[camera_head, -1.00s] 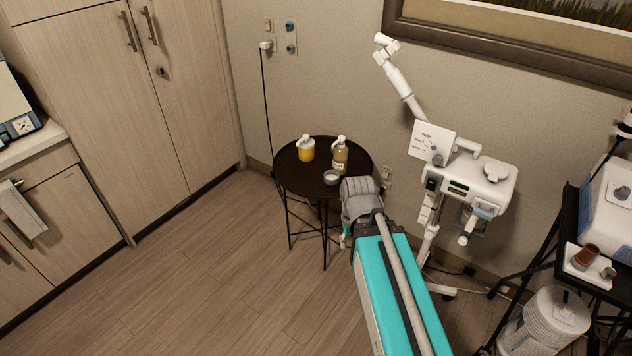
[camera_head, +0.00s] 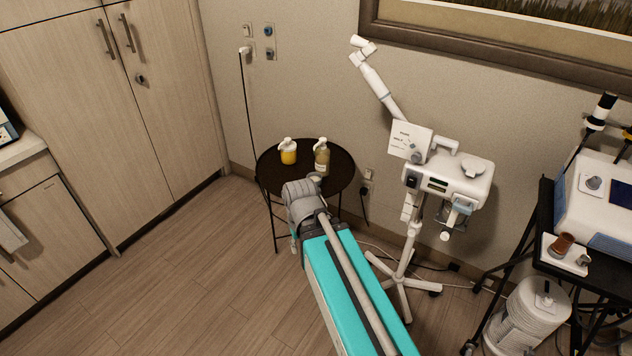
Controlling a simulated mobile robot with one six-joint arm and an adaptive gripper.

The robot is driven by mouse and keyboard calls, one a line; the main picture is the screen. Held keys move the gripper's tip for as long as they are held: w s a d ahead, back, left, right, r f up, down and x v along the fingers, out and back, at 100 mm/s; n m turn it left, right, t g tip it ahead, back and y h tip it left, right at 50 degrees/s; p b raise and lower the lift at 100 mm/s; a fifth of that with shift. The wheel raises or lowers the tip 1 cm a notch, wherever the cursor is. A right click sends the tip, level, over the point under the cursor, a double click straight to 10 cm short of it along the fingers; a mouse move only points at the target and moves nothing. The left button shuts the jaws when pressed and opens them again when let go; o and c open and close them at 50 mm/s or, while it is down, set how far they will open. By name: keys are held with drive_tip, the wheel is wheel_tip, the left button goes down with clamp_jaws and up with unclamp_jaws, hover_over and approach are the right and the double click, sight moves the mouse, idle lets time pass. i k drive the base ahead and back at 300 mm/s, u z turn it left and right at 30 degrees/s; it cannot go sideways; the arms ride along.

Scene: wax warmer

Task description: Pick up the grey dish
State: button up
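The small grey dish (camera_head: 315,177) stands on the round black table (camera_head: 342,170). It is mostly hidden behind the end of my arm, with only a bit of its rim and pale inside showing. My arm, teal with grey joints, reaches up from the bottom of the picture, and its grey wrist overlaps the near edge of the table. My gripper's fingers are hidden behind the wrist, so their distance to the dish cannot be seen.
A yellow jar (camera_head: 289,155) and a pump bottle (camera_head: 322,160) stand on the table behind the dish. A white machine on a wheeled stand (camera_head: 450,180) is close to the right. The floor to the left is clear.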

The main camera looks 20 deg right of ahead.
sight(317, 176)
drive_tip(key=u, duration=0.1)
drive_tip(key=i, duration=1)
drive_tip(key=z, duration=0.05)
